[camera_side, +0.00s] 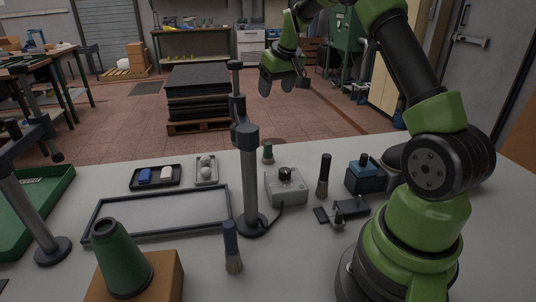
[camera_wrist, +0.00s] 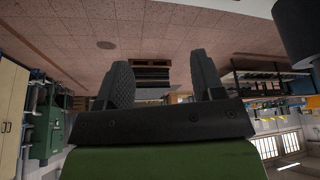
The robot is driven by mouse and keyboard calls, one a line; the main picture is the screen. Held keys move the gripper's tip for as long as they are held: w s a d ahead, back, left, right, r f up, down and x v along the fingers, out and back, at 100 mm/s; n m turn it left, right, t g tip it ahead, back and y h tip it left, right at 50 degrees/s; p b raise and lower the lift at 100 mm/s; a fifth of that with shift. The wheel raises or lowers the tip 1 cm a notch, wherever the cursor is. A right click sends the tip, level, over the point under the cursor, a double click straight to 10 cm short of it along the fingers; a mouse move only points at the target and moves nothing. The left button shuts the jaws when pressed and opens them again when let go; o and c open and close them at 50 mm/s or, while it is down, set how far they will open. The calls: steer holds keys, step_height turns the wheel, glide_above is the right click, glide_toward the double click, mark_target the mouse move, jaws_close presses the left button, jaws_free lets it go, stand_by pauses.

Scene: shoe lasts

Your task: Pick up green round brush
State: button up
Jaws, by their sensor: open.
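A small green object (camera_side: 268,153), which looks like the green round brush, stands upright on the table behind the grey box with a black knob. It is small in the side view, and its lower end is hard to make out. My gripper (camera_side: 283,84) is raised high above the far side of the table, well apart from the green object. In the wrist view my gripper (camera_wrist: 160,62) has its two dark fingers spread, with nothing between them. The wrist view looks out at the room and does not show the brush.
The grey knob box (camera_side: 285,190) stands in front of the green object. A dark post (camera_side: 249,185) rises to its left. A black-handled brush (camera_side: 324,172), blue-handled brush (camera_side: 231,245), blue-black box (camera_side: 364,178), empty tray (camera_side: 160,236) and green cone (camera_side: 121,260) stand around.

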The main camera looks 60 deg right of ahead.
mark_target(270, 144)
steer(key=f, duration=0.4)
steer(key=w+f, duration=0.1)
steer(key=f, duration=0.9)
steer(key=shift+w+d+f, duration=0.2)
steer(key=shift+d+f, duration=0.05)
steer(key=shift+d, duration=0.05)
steer(key=x, duration=0.4)
steer(key=shift+s+a+f, duration=0.2)
steer(key=shift+a+f, duration=0.1)
steer(key=shift+f, duration=0.2)
steer(key=shift+w+d+f, duration=0.1)
steer(key=shift+w+f, duration=0.2)
steer(key=shift+f, duration=0.3)
steer(key=c, duration=1)
